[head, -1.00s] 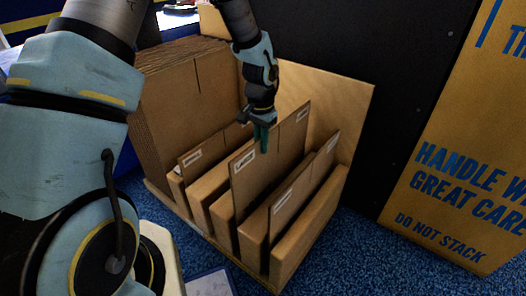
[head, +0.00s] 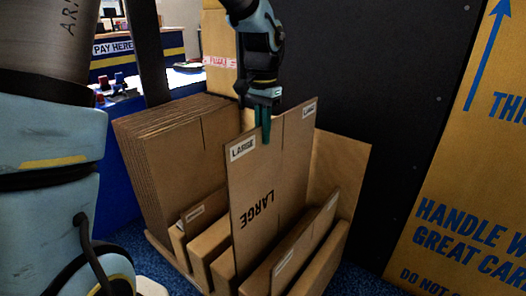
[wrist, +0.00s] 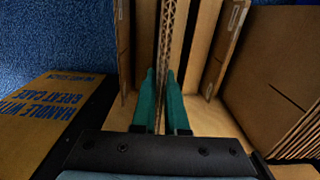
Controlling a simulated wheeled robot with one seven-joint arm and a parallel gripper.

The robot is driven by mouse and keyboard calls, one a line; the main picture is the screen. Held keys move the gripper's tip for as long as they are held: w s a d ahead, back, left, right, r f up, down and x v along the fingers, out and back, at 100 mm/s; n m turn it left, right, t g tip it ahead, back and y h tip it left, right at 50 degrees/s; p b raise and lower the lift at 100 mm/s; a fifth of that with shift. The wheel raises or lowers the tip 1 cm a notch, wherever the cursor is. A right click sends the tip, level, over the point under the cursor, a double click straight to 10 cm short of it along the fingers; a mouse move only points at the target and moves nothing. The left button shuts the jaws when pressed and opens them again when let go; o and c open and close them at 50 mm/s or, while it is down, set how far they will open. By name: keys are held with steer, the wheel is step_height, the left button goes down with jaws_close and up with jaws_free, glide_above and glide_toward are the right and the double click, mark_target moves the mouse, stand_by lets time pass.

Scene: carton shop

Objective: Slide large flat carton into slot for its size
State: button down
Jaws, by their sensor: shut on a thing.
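The large flat carton (head: 270,185), brown and marked LARGE, stands upright over the middle of the slotted rack (head: 207,248). My gripper (head: 263,132) is shut on its top edge. In the wrist view, the green fingers (wrist: 161,100) pinch the carton's corrugated edge (wrist: 168,40). Most of the carton's face shows above the dividers; its bottom edge is hidden behind the front carton and dividers, so I cannot tell how deep it sits. A lower labelled carton (head: 206,212) stands in a slot to the left, and another (head: 312,240) in front to the right.
A thick stack of folded cartons (head: 165,155) fills the rack's left back. A plain board (head: 340,165) rises behind the slots. A black wall and a yellow HANDLE WITH GREAT CARE panel (head: 455,180) stand to the right. A pay counter (head: 140,90) is behind at left.

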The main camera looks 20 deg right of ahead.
step_height(320, 180, up, 4)
steer(key=shift+f+p, duration=0.1)
steer(key=shift+p, duration=0.4)
step_height(320, 180, up, 28)
steer(key=p, duration=2.5)
steer(key=shift+r, duration=0.2)
